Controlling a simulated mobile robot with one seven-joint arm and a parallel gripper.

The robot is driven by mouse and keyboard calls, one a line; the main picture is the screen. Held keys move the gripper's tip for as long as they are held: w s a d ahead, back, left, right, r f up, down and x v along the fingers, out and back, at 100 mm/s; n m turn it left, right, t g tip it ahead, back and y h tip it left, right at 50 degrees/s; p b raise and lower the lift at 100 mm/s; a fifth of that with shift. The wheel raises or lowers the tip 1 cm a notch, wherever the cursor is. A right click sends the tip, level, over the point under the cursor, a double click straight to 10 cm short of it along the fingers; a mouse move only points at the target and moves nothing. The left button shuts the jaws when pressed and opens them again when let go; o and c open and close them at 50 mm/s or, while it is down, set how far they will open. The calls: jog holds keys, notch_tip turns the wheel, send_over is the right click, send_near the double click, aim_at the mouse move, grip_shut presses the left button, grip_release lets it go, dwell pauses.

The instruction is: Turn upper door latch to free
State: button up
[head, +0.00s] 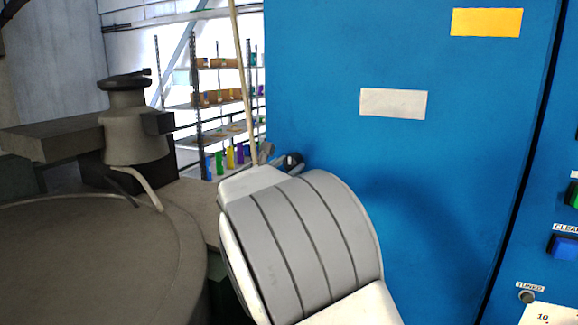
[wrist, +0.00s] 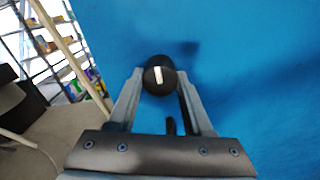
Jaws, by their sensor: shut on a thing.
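The upper door latch (wrist: 159,76) is a round black knob with a white mark, on the blue door (head: 420,190). In the wrist view the white mark points nearly straight up, tilted slightly left. My gripper (wrist: 160,82) has one finger on each side of the knob and is shut on it. In the head view the latch (head: 292,160) shows only as a small dark piece at the door's left edge. My own wrist hides most of the fingers there.
A white label (head: 393,103) and a yellow label (head: 487,22) are on the door. A panel with a blue button (head: 565,246) is at the right. Grey round machinery (head: 100,255) stands at the left. Shelves (head: 215,98) with coloured items are behind.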

grip_shut()
jog(key=shift+f+m+b, duration=0.2)
jog(key=shift+m+b, duration=0.1)
jog(key=shift+b, duration=0.5)
jog(key=m+b, duration=0.2)
jog(key=b, duration=0.2)
jog(key=shift+f, duration=0.2)
jog(key=m+b, duration=0.5)
jog(key=b, duration=0.3)
jog(key=m+b, duration=0.5)
jog(key=b, duration=0.1)
jog(key=shift+r+m, duration=0.2)
jog(key=shift+m, duration=0.2)
jog(key=shift+r+m+b, duration=0.2)
jog(key=shift+m+b, duration=1.65)
jog(key=shift+m, duration=0.35)
